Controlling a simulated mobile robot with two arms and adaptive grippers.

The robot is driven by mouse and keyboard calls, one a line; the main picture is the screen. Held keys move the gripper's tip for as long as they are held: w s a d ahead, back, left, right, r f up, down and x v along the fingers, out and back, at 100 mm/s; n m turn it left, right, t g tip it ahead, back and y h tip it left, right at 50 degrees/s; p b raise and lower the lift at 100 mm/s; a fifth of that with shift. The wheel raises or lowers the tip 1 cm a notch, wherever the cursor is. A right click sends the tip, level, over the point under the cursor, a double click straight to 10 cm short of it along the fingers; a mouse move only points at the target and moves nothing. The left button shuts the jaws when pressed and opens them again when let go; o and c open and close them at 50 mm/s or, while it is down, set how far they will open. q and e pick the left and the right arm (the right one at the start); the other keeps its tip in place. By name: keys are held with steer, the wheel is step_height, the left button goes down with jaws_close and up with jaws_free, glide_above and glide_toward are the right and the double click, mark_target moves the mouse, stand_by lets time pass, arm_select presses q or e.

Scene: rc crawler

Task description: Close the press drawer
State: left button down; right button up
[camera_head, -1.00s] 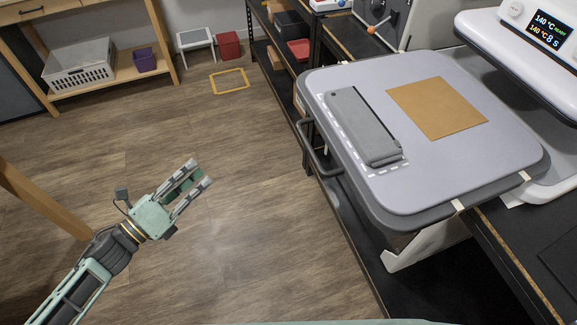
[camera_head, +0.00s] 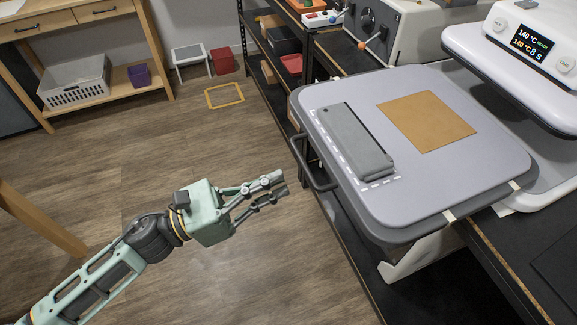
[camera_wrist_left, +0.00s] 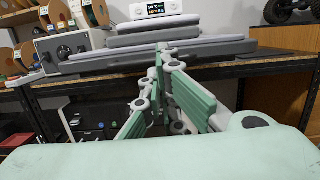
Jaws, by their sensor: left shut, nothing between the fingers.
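The press drawer (camera_head: 440,190) is a grey rounded platen, pulled out to the left from under the white heat press (camera_head: 520,75). A dark bar handle (camera_head: 308,165) sticks out from its left edge. A brown square sheet (camera_head: 427,121) and a grey slab (camera_head: 352,140) inside a dashed outline lie on it. My left gripper (camera_head: 280,184) is shut and empty, just left of the handle and apart from it. In the left wrist view, the gripper (camera_wrist_left: 162,55) points at the drawer's edge (camera_wrist_left: 215,50); the handle cannot be made out there. My right gripper is out of view.
A dark workbench (camera_head: 490,250) carries the press, and shelving runs below and behind it. A wooden shelf unit (camera_head: 130,80) with a grey basket (camera_head: 75,85) stands at the back left. A yellow frame (camera_head: 224,95) lies on the floor. The floor around my left arm is clear.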

arm_select(q)
steer(key=p+x, duration=0.1)
steer(key=x, duration=0.2)
steer(key=shift+w+d, duration=0.1)
steer(key=shift+d, duration=0.1)
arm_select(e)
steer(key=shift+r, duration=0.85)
